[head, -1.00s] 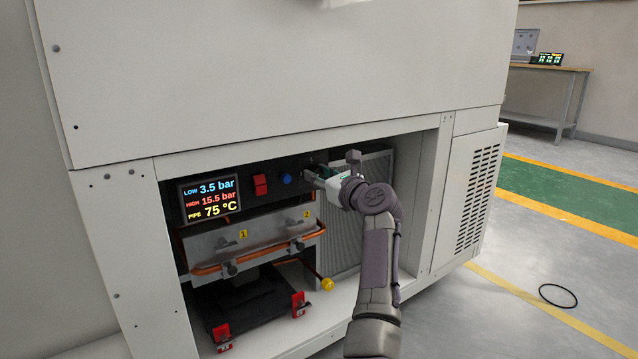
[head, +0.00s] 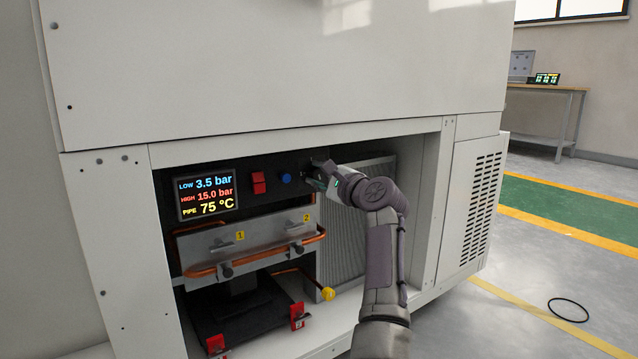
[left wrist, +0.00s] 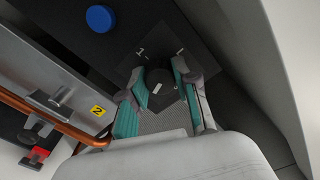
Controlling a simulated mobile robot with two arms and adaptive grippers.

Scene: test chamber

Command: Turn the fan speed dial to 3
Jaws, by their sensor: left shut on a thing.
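The fan speed dial (left wrist: 160,89) is a small black round knob with a white pointer mark, on a dark square plate (left wrist: 163,38) in the left wrist view. White marks show on the plate, but I cannot read them surely. My left gripper (left wrist: 162,76) is shut on the dial, with one finger at each side. In the head view my left gripper (head: 313,179) reaches into the cabinet's open bay at the dark panel and hides most of the dial. My right gripper is not in view.
A blue button (head: 286,178) and a red switch (head: 259,182) sit left of the dial. The display (head: 207,194) reads low 3.5 bar, high 15.0 bar, pipe 75 °C. A copper pipe (head: 252,262) runs below, and a finned grille (head: 352,225) stands behind my arm.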

